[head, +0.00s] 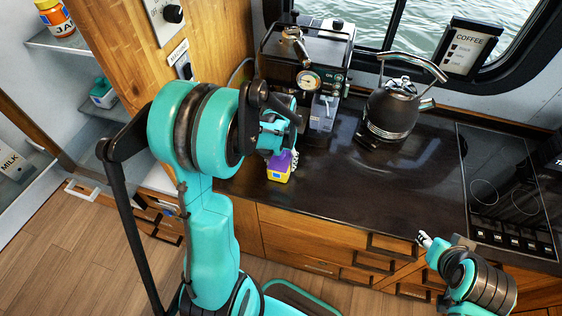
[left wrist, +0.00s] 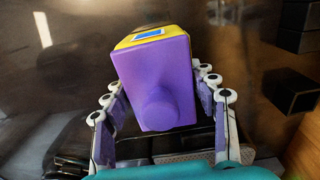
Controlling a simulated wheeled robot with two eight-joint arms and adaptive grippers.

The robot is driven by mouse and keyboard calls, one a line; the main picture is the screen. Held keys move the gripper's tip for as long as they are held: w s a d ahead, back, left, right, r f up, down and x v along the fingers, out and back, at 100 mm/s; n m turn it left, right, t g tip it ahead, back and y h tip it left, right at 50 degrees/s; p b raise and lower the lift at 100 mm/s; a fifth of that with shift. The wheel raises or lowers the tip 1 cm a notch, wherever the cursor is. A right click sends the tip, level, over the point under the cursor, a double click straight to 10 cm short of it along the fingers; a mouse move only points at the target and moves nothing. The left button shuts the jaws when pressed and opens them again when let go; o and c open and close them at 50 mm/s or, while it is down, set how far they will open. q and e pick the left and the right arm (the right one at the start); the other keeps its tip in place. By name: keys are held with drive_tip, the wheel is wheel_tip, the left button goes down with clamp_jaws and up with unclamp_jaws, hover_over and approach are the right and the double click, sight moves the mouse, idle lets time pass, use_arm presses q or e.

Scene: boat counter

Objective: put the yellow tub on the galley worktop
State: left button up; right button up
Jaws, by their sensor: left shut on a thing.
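The yellow tub (head: 278,176) is yellow with a purple part and a small blue-and-white label. My left gripper (head: 284,160) is shut on it, over the front left of the dark galley worktop (head: 400,190). In the left wrist view the tub (left wrist: 155,80) sits between the two fingers, purple face towards the camera. I cannot tell whether it touches the worktop or hangs just above it. My right gripper (head: 424,240) is low at the right, in front of the drawers, away from the tub; its fingers are too small to read.
A coffee machine (head: 305,70) stands behind the tub, and a black kettle (head: 388,112) is right of it. A hob (head: 505,180) fills the right end. The worktop between tub and hob is clear. Wooden drawers (head: 320,240) lie below the front edge.

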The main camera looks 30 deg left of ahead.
use_arm(q)
drive_tip(key=shift+f, duration=0.15)
drive_tip(key=o, duration=1.5)
